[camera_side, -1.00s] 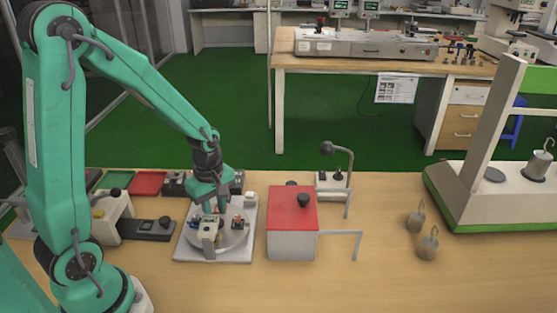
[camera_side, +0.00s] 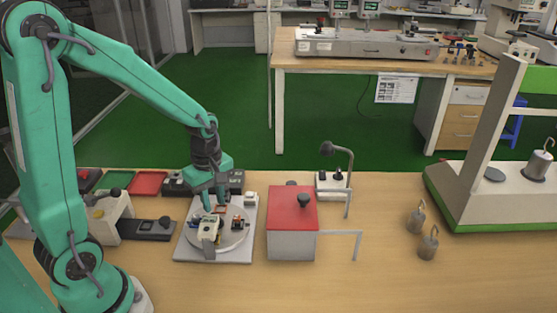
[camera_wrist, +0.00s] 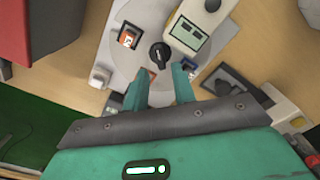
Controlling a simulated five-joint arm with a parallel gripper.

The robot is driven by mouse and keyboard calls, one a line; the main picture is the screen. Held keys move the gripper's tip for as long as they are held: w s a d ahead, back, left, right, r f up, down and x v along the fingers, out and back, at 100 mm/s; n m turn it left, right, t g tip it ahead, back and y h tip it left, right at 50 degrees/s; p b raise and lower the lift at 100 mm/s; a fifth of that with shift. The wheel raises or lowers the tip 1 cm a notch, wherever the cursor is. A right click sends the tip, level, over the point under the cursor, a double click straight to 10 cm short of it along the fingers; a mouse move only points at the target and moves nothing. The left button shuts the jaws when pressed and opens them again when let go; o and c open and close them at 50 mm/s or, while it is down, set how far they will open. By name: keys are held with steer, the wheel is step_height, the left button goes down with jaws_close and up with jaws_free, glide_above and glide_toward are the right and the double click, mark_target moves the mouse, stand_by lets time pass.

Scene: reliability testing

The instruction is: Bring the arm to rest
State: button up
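My gripper (camera_side: 215,203) is above a round plate (camera_side: 236,242) set on a white square base (camera_side: 184,253). It points down, with its two teal fingers apart. In the wrist view the fingers (camera_wrist: 158,84) show a clear gap with nothing held between them. A white meter with a small display (camera_wrist: 188,36) and a black knob (camera_wrist: 159,56) are on the plate in front of the fingertips. Small coloured parts sit around the knob. Whether the fingertips touch anything on the plate is hard to tell, but they look clear of it.
A red-topped box (camera_side: 292,212) stands just right of the plate, with a bent-arm stand (camera_side: 349,180) behind it. Two hooked weights (camera_side: 428,246) and a white frame (camera_side: 490,195) are farther right. A black-and-cream device (camera_side: 113,215) stands left.

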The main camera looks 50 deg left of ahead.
steer(key=s+d+r+m+t, duration=0.2)
steer(key=s+d+r+m, duration=0.1)
steer(key=r+m, duration=0.5)
steer(key=s+d+r+m+t, duration=0.3)
steer(key=s+r+m, duration=0.3)
steer(key=r+m, duration=0.2)
steer(key=shift+m+t, duration=0.3)
steer(key=shift+m, duration=0.7)
steer(key=shift+r, duration=0.1)
stand_by(0.5)
